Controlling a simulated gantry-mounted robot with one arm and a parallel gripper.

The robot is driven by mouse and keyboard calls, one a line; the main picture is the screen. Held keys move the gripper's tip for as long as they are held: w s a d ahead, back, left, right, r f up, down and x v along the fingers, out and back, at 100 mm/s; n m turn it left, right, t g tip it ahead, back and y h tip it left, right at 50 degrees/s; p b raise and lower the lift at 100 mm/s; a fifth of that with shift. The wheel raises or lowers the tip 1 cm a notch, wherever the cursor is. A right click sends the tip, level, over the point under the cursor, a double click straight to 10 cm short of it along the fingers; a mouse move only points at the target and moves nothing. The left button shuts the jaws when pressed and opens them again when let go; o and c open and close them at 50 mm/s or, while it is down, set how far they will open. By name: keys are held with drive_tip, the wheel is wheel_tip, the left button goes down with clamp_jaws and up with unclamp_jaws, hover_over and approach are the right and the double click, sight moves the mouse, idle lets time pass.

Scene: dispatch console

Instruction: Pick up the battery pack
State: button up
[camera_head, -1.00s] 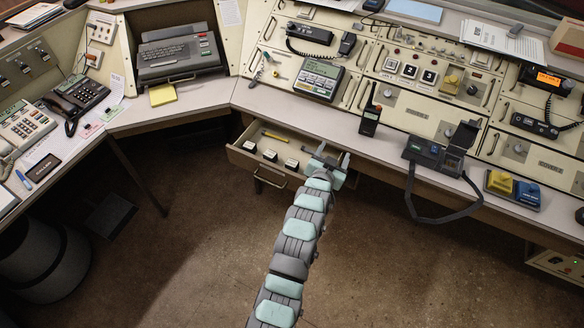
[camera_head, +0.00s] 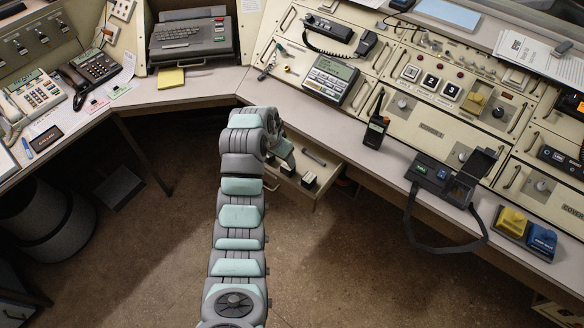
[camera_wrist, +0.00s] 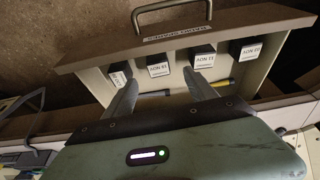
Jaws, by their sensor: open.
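The open drawer (camera_head: 318,160) under the desk holds several small black battery packs with white date labels. One pack (camera_head: 308,180) shows near the drawer's front in the head view; my arm hides part of the drawer. In the wrist view, packs stand in a row along the drawer front (camera_wrist: 175,38): one at the left (camera_wrist: 120,74), one in the middle (camera_wrist: 158,66), one right of it (camera_wrist: 201,55) and one at the far right (camera_wrist: 245,52). My gripper (camera_wrist: 160,84) is open and empty. Its fingers point at the row, with the middle pack in line with the gap.
A yellow pencil (camera_wrist: 222,83) lies in the drawer. The desk above holds a handheld radio (camera_head: 376,134), a strapped black case (camera_head: 440,175) and a tray with yellow (camera_head: 512,222) and blue (camera_head: 541,240) blocks. The desk edge runs close behind the drawer. The floor in front is clear.

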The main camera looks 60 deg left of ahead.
sight(287, 167)
drive_tip(key=b+x, duration=0.1)
drive_tip(key=x, duration=0.3)
drive_tip(key=b+x, duration=0.1)
drive_tip(key=x, duration=0.3)
drive_tip(key=shift+w+d+f, duration=0.1)
drive_tip(key=shift+w, duration=0.15)
drive_tip(key=shift+c, duration=0.3)
clamp_jaws()
